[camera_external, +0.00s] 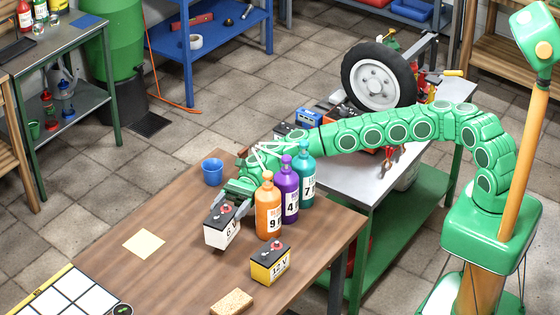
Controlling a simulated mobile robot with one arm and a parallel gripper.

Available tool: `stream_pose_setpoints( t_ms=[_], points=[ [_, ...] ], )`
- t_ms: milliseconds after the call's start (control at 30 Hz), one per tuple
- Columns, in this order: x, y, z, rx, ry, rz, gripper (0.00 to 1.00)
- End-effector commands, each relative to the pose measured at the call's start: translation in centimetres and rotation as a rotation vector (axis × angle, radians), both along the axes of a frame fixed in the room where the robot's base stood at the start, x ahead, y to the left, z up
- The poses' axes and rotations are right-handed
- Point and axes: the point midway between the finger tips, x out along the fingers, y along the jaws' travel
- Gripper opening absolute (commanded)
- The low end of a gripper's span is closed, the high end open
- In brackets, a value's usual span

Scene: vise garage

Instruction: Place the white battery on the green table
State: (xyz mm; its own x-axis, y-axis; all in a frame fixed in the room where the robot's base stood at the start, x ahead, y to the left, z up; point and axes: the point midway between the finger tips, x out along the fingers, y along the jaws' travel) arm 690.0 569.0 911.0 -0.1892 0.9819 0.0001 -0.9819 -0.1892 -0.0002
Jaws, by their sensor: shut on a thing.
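The white battery (220,235), marked 6 V with a dark top, is at the wooden table's middle, slightly tilted. My gripper (229,208) is shut on its top from behind. I cannot tell whether its bottom touches the wood or hangs just above it. A table with a grey top and green frame (354,180) stands behind and to the right, under my outstretched arm. Another grey-topped table with green legs (62,60) is at the far left.
On the wooden table (180,205), orange (268,212), purple (288,195) and teal (306,180) bottles stand right of my gripper. A yellow battery (270,265), a blue cup (212,171) and a sponge (232,302) are nearby. A wheel (378,78) and tools crowd the right table.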

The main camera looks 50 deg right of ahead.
Motion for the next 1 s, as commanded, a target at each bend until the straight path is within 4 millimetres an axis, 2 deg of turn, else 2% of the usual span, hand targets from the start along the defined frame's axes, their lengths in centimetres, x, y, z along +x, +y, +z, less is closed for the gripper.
stream_pose_setpoints(
  t_ms=[100,400,867,900,1000],
  points=[
    [-0.4,1.3,0.1,0.003,0.001,0.003,0.0],
    [-0.3,1.0,-2.8,0.003,0.003,0.001,0.0],
    [-0.2,1.0,-3.2,0.002,0.0,0.0,0.0],
    [-0.2,1.0,-3.3,0.0,0.0,0.0,0.77],
    [-0.2,1.0,-3.3,0.0,0.0,0.0,0.92]
  ],
)
